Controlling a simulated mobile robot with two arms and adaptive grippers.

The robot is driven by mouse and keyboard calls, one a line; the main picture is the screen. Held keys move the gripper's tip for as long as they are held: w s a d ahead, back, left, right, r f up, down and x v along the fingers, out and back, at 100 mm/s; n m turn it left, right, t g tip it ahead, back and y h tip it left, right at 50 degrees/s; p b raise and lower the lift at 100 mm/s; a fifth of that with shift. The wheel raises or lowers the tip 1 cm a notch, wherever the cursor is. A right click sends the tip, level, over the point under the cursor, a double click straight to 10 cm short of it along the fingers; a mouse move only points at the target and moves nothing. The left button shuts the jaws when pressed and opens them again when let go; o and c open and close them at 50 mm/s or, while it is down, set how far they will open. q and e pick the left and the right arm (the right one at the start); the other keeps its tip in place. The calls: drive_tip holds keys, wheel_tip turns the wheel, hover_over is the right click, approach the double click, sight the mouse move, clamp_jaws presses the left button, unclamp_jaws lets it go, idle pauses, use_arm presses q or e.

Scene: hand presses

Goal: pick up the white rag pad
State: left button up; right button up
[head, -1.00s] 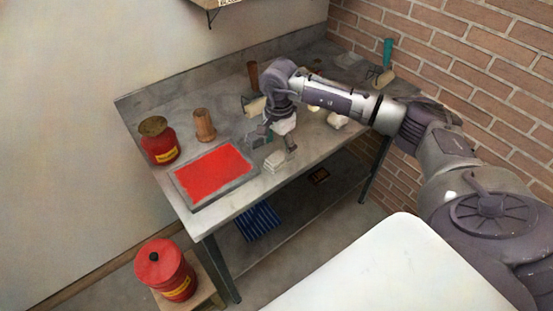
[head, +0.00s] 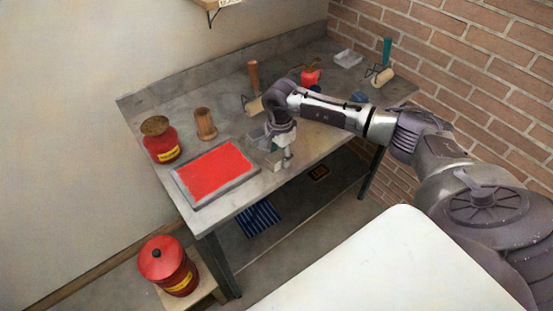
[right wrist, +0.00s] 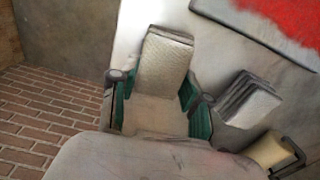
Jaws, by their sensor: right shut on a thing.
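The white rag pad (head: 274,161) is a small pale folded block near the front edge of the metal table, just right of the red ink slab. My right gripper (head: 281,157) points down over it, and its fingers are closed in on the pad's sides. In the right wrist view the pad (right wrist: 165,60) sits between the green-lined fingers of my right gripper (right wrist: 158,100), with its far end sticking out past them. I cannot tell whether the pad is clear of the table. My left gripper is not in view.
A grey folded stack (right wrist: 248,98) lies close beside the gripper. The red ink slab (head: 215,171) is to the left, with a red can (head: 160,142) and a wooden cylinder (head: 205,124) behind it. A roller (right wrist: 272,150) lies nearby. A lower shelf holds blue striped cloth (head: 257,218).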

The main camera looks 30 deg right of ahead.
sight(280, 153)
drive_tip(key=shift+r, duration=0.5)
wheel_tip(280, 153, up, 3)
drive_tip(key=shift+w+f+b, duration=0.1)
drive_tip(key=shift+f+b, duration=0.1)
drive_tip(key=shift+b, duration=0.6)
drive_tip(key=s+d+r+b, duration=0.3)
drive_tip(key=s+d+r, duration=0.3)
drive_tip(key=s, duration=0.4)
drive_tip(key=shift+r, duration=0.75)
drive_tip(key=shift+s+d, duration=0.1)
